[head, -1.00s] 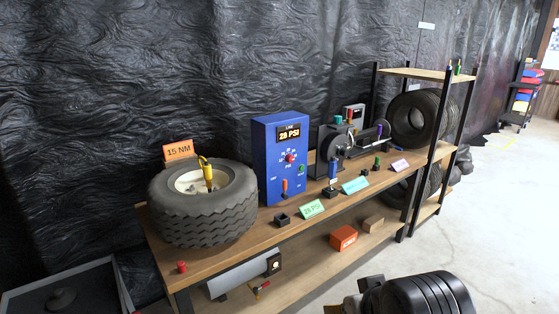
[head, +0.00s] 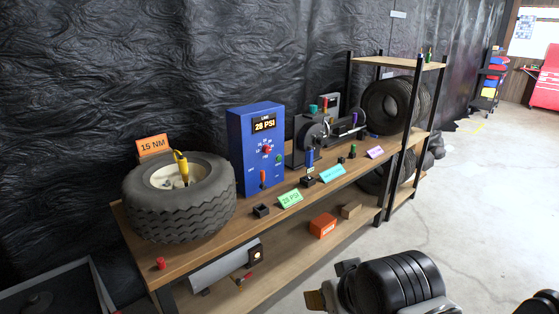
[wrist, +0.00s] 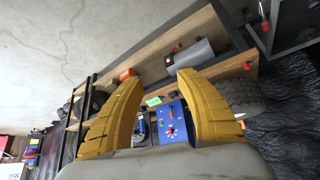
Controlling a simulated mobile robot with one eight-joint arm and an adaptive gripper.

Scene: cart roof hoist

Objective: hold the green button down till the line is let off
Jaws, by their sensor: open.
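A blue box (head: 245,150) stands on the bench, its display reading "LINE 28 PSI". Its front has a red knob (head: 267,149), an orange lever (head: 263,176) and a small green button (head: 279,160) at the right side.
A tire (head: 180,210) lies on the bench left of the box, with a yellow-handled tool in it. A green "28 PSI" card (head: 290,199) and a black holder (head: 262,210) stand before the box. The floor (head: 480,190) at right is clear.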

